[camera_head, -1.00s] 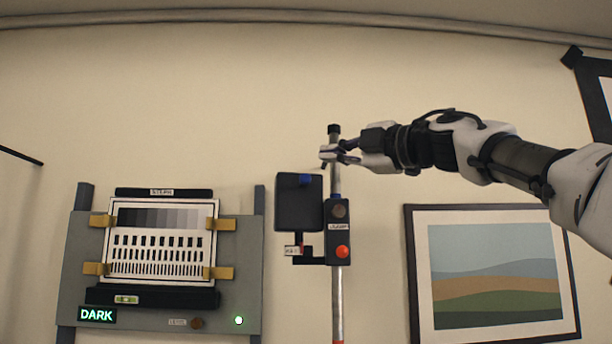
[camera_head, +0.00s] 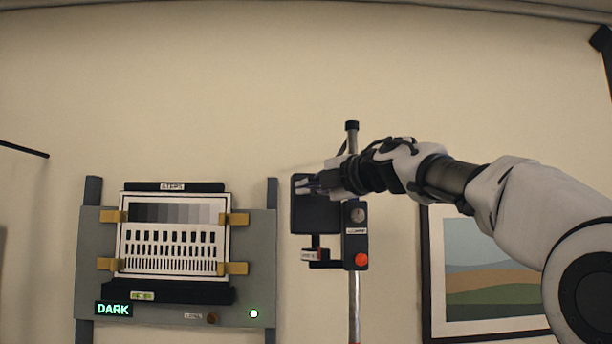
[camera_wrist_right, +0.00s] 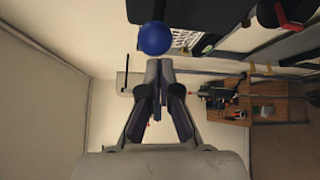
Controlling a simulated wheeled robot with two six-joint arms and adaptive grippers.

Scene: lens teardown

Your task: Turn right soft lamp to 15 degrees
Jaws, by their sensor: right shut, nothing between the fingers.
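The right soft lamp (camera_head: 316,218) is a dark square head on a metal pole, beside a control box (camera_head: 355,234) with a grey knob and a red button. A blue ball knob (camera_wrist_right: 155,38) on the lamp shows in the right wrist view, just beyond my fingertips. My right gripper (camera_head: 306,186) is shut and empty in front of the upper part of the lamp head, hiding part of it. The gripper also shows in the wrist view (camera_wrist_right: 160,66). Whether its tips touch the blue knob I cannot tell. My left gripper is not in view.
A grey board (camera_head: 254,288) with a test chart (camera_head: 175,237) in yellow clips stands left of the lamp. Its display (camera_head: 114,309) reads DARK. A framed landscape picture (camera_head: 487,268) hangs right of the pole (camera_head: 354,300). The wall above is clear.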

